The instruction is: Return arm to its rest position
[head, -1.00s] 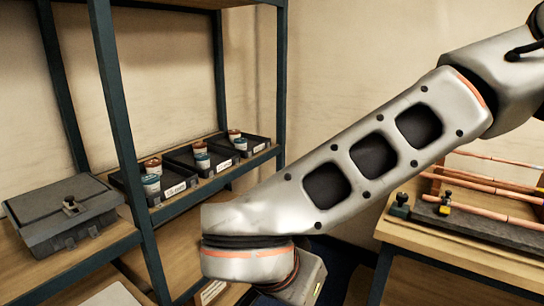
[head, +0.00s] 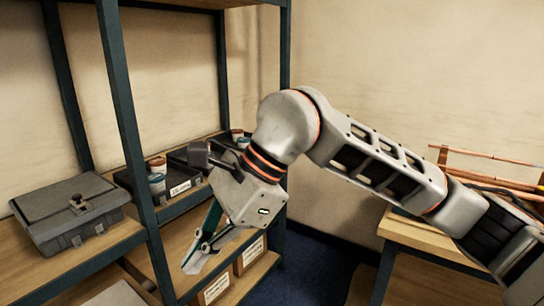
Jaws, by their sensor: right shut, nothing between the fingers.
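My right arm comes in from the lower right of the head view and bends down at the elbow. My right gripper (head: 196,258) hangs in front of the shelf unit (head: 130,130), over its lower part. Its fingers are shut with nothing between them. My left gripper is not in view.
A grey case (head: 72,212) sits on the left shelf. Dark trays with small tins (head: 157,183) stand on the middle shelf, partly behind my arm. Labelled boxes (head: 218,289) are lower down. A wooden bench (head: 425,238) with copper pipes (head: 490,156) stands at right. Blue floor shows between.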

